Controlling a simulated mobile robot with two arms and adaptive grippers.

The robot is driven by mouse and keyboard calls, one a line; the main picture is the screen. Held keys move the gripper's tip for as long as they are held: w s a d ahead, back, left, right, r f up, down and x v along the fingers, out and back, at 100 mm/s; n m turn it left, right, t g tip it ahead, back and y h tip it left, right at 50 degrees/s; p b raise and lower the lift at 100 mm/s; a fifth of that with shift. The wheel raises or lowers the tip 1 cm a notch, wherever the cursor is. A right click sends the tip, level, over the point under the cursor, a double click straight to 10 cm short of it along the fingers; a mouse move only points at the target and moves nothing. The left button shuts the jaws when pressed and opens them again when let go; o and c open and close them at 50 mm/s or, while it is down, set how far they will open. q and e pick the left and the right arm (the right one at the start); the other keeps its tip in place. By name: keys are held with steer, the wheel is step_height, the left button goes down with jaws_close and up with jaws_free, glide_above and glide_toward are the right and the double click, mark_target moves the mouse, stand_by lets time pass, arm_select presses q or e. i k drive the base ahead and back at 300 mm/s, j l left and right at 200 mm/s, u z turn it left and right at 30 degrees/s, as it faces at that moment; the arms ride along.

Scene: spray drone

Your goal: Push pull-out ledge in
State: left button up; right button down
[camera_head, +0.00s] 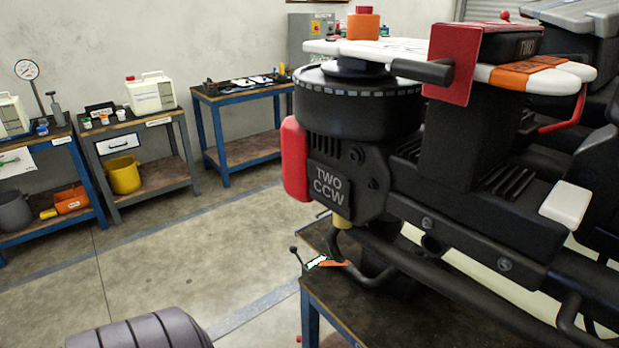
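I cannot tell for sure which part is the pull-out ledge. A white panel with a dark handle (118,143) sits at the front of the middle bench, just under its top. A white sheet-like piece (16,161) with a green mark shows at the front of the left bench, cut by the picture edge. Neither of my grippers is in view. A dark grey ribbed shape at the bottom left may be part of my own arm.
A large black drone (345,191) with a red guard fills the right side, on a blue-framed table (350,318). A knobbed lever (296,251) stands at that table's left edge. Another blue bench (242,152) stands at the back wall. Bare concrete floor (180,250) lies between.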

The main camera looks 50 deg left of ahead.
mark_target(315, 234)
steer(key=j, duration=0.6)
steer(key=j+z, duration=0.15)
steer(key=j, duration=0.45)
steer(key=k+j, duration=0.1)
steer(key=j, duration=0.55)
steer(key=k+j+z, duration=0.1)
steer(key=j, duration=1.1)
steer(key=k+j+z, duration=0.15)
steer(key=j, duration=0.45)
steer(key=i+j, duration=0.1)
steer(key=j, duration=0.9)
steer(key=i+j+z, duration=0.1)
steer(key=j, duration=0.9)
